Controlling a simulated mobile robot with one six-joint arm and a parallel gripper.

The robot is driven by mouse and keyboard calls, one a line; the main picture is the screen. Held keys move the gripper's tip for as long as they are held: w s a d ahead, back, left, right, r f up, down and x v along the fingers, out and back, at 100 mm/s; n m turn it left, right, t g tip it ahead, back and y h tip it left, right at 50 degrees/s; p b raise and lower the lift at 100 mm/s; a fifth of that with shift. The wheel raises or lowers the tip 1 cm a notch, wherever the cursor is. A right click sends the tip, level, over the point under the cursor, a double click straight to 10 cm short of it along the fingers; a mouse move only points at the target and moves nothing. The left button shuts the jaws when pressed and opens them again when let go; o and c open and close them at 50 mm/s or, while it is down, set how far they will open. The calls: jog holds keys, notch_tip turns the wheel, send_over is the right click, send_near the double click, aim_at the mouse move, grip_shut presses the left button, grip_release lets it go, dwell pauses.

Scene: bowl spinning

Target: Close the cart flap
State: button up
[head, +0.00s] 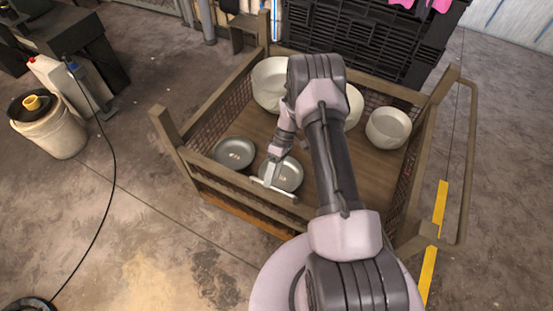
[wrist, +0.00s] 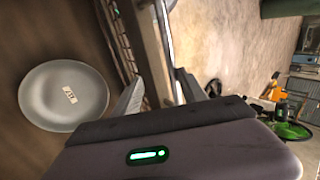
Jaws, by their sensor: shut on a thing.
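The cart (head: 175,143) is a brown frame with mesh sides and a wooden floor. The cart flap (head: 228,190) is the low railed panel along its near side. My gripper (head: 272,187) reaches down over the cart's near edge. In the wrist view, the gripper's fingers (wrist: 160,82) stand on both sides of a rail of the flap (wrist: 156,45), and they are shut on it. The arm hides part of the cart's near right side. How far the flap is swung cannot be told exactly.
The cart holds grey plates (head: 233,152) near the flap and white bowls (head: 388,127) farther back. Black crates (head: 365,40) stand behind. A white bucket (head: 50,130) and a black cable (head: 112,180) are on the left. The floor in front of the cart's left is clear.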

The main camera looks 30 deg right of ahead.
jog(key=p+v, duration=0.4)
jog(key=v, duration=1.3)
jog(key=shift+s+d, duration=0.1)
